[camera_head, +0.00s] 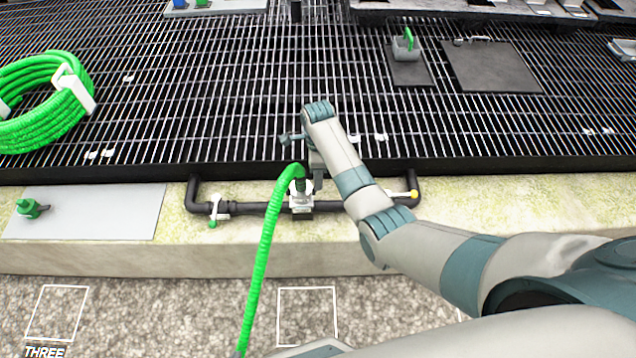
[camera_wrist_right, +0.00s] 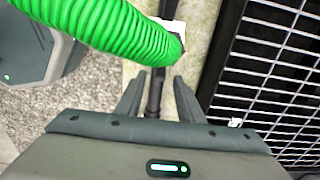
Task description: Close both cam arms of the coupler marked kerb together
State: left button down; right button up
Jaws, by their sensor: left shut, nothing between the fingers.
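The green hose (camera_head: 265,250) arches up from the ground and ends at a grey coupler (camera_head: 301,204) on the black pipe, with a white piece around it. No kerb marking is readable, and I cannot make out either cam arm. My right arm reaches in from the right, and its gripper (camera_head: 316,172) is just right of the hose end, partly hidden by the wrist. In the right wrist view the right gripper (camera_wrist_right: 158,98) has its fingers apart, with the dark pipe (camera_wrist_right: 155,92) showing beyond the gap. The green hose (camera_wrist_right: 105,25) crosses above the fingertips there.
The black pipe (camera_head: 255,208) runs along the stone kerb, with a green-tipped valve handle (camera_head: 212,222) left and a yellow-tipped handle (camera_head: 411,194) right. A coiled hose (camera_head: 45,125) lies on the grating at left. A green fitting (camera_head: 30,208) sits on a grey plate (camera_head: 105,212).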

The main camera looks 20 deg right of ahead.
jog(key=shift+f, duration=2.05)
